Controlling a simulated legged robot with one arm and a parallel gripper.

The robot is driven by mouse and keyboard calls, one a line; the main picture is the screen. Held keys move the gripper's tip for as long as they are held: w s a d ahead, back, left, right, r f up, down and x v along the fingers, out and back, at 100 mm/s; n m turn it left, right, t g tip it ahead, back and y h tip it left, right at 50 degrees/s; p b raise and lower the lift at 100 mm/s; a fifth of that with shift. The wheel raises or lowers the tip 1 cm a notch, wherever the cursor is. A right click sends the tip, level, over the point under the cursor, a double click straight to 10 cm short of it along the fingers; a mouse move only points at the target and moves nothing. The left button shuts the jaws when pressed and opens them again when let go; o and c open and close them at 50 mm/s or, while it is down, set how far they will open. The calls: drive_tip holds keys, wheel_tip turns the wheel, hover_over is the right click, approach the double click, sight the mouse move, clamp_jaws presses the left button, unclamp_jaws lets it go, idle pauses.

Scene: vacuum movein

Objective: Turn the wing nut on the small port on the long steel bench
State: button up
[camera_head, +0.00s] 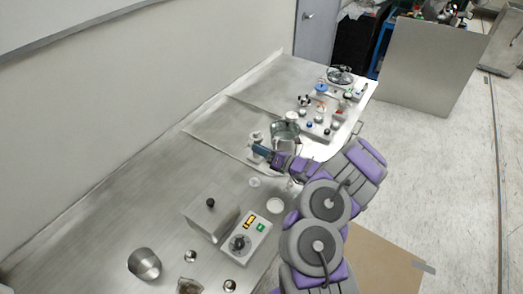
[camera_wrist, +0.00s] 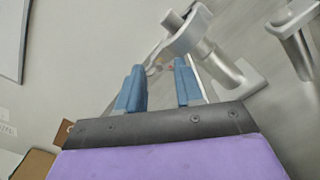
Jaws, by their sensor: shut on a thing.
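The long steel bench (camera_head: 110,230) runs along the wall. The small port (camera_head: 256,136) stands on it near the middle of the head view, small and partly covered by my gripper (camera_head: 261,151). In the wrist view the grey metal wing nut (camera_wrist: 184,40) sits on the port's upright post (camera_wrist: 213,62). The two blue fingers of my gripper (camera_wrist: 159,78) are around a lower part of the wing nut, one on each side. My gripper is shut on the wing nut; the exact contact is partly hidden.
Beside my gripper stands a glass vessel (camera_head: 285,130). A panel with several knobs and valves (camera_head: 318,118) lies beyond it. A grey box (camera_head: 212,217), a dial controller (camera_head: 241,240) and a metal cup (camera_head: 144,263) are nearer. Another metal fitting (camera_wrist: 293,22) stands at the wrist view's right.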

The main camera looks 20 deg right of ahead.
drive_tip(key=o, duration=1)
drive_tip(key=shift+o, duration=0.3)
drive_tip(key=shift+d+f, duration=0.1)
drive_tip(key=shift+w, duration=0.1)
